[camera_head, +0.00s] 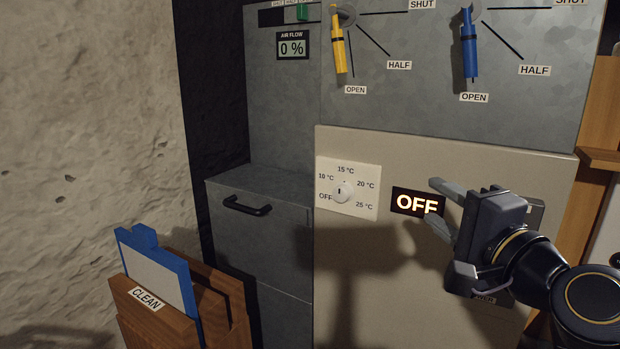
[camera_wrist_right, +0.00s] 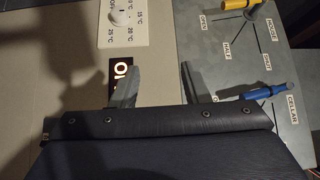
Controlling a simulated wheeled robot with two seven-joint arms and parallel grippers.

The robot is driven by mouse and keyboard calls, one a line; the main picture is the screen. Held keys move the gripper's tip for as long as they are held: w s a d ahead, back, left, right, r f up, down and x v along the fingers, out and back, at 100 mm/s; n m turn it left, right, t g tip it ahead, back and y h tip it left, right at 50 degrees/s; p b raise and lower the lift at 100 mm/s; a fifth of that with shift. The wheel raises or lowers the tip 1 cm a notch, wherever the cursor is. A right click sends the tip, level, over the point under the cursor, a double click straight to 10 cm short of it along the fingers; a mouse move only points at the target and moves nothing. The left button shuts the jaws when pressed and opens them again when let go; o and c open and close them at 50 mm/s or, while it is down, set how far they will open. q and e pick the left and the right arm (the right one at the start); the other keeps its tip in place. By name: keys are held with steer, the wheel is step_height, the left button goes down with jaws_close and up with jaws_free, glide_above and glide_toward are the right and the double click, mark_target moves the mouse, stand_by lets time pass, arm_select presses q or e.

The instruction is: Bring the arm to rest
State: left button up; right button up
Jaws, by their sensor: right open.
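My right gripper (camera_head: 436,205) is open and empty. It hangs in front of the beige cabinet panel (camera_head: 380,270), just right of the lit OFF display (camera_head: 408,201), and one finger overlaps the display's right edge in the head view. In the right wrist view its two fingers (camera_wrist_right: 160,88) stand well apart with nothing between them. The right arm comes in from the lower right. My left gripper shows in neither view.
A temperature dial (camera_head: 343,191) sits left of the display. Above hang a yellow lever (camera_head: 339,50) and a blue lever (camera_head: 469,45), both pointing at OPEN. An air flow readout (camera_head: 292,48) shows 0 %. A wooden CLEAN holder (camera_head: 150,312) with a blue-framed panel (camera_head: 160,275) stands lower left.

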steer(key=s+d+f+n+g+h, duration=0.1)
steer(key=s+f+n+g, duration=0.4)
steer(key=f, duration=0.5)
steer(key=s+f+n+g, duration=0.3)
steer(key=s+f, duration=0.5)
steer(key=f, duration=0.3)
steer(key=s+d+f+n+g+h, duration=0.1)
steer(key=s+f+n+g, duration=0.4)
steer(key=f, duration=0.5)
step_height(320, 180, up, 33)
steer(key=s+p, duration=0.1)
steer(key=p, duration=3.3)
steer(key=shift+s+r+m+t, duration=0.2)
steer(key=shift+s+m+t, duration=0.1)
steer(key=shift+t, duration=0.1)
steer(key=shift+a, duration=0.1)
